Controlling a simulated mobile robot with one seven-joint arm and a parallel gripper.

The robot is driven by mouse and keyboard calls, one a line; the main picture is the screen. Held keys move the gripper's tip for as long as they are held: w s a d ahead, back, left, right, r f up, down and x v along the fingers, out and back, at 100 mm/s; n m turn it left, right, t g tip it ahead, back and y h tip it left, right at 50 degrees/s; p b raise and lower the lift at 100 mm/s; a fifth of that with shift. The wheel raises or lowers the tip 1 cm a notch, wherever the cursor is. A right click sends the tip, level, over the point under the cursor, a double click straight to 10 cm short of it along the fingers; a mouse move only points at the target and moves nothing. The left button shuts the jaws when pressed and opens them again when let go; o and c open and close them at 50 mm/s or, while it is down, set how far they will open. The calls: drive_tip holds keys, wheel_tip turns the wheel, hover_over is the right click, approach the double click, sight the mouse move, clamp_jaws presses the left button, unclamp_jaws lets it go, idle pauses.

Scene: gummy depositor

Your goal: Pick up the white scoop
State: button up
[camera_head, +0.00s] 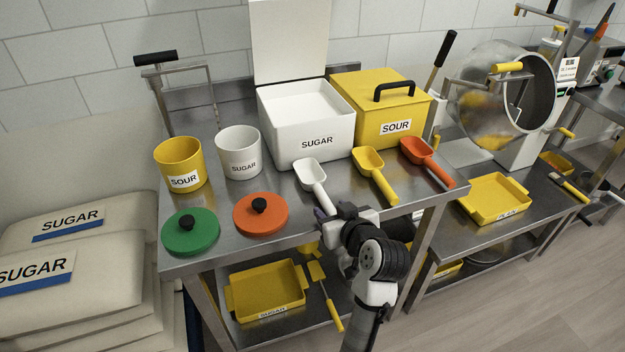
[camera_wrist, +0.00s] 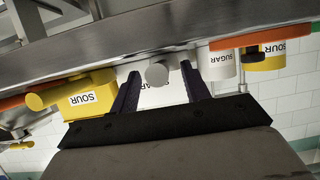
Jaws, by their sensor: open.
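The white scoop (camera_head: 310,174) lies on the steel table in front of the white SUGAR bin, its handle pointing toward the front edge. My gripper (camera_head: 324,213) is at the handle's near end, and my arm hides part of that area. In the wrist view, my gripper (camera_wrist: 158,68) is open, with its two dark fingers apart. The round end of the white scoop's handle (camera_wrist: 157,74) shows between the fingers, with gaps on both sides. I cannot tell how far the fingers reach along the handle.
A yellow scoop (camera_head: 377,178) and an orange scoop (camera_head: 428,162) lie to the right. An orange lid (camera_head: 273,216) and a green lid (camera_head: 190,238) lie to the left. The white SUGAR bin (camera_head: 312,143) and yellow SOUR box (camera_head: 395,133) stand behind. The table's front edge (camera_wrist: 110,52) is close.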

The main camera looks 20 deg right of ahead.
sight(317, 189)
drive_tip(key=shift+x, duration=1.15)
clamp_jaws()
drive_tip(key=shift+r+p, duration=0.3)
drive_tip(key=shift+p, duration=0.05)
